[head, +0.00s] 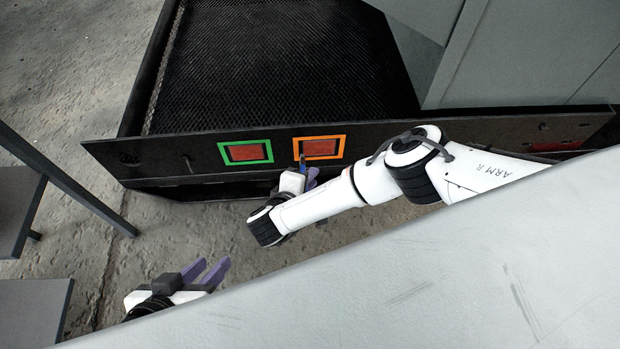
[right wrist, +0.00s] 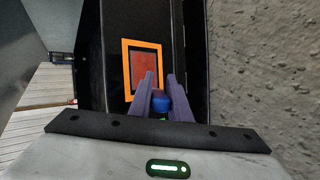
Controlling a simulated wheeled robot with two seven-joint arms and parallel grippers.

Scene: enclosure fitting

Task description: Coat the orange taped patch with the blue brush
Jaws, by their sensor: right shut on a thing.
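The orange taped patch (head: 319,147) is a reddish-brown rectangle framed in orange tape on the black side panel. It also shows in the right wrist view (right wrist: 143,70), beyond my fingers. My right gripper (head: 307,175) is just below the patch, its purple fingers (right wrist: 160,84) shut on the blue brush (head: 302,160). A blue part of the brush shows between the fingers in the right wrist view (right wrist: 160,103). In the head view the brush overlaps the patch's lower left edge; I cannot tell whether it touches. My left gripper (head: 208,270) is open and empty, low at the left.
A green taped patch (head: 246,152) is on the same black panel (head: 190,150), left of the orange one. Behind the panel is a black mesh surface (head: 290,60). A grey cabinet (head: 530,50) stands at the right. Dark bench parts (head: 30,300) are at the left.

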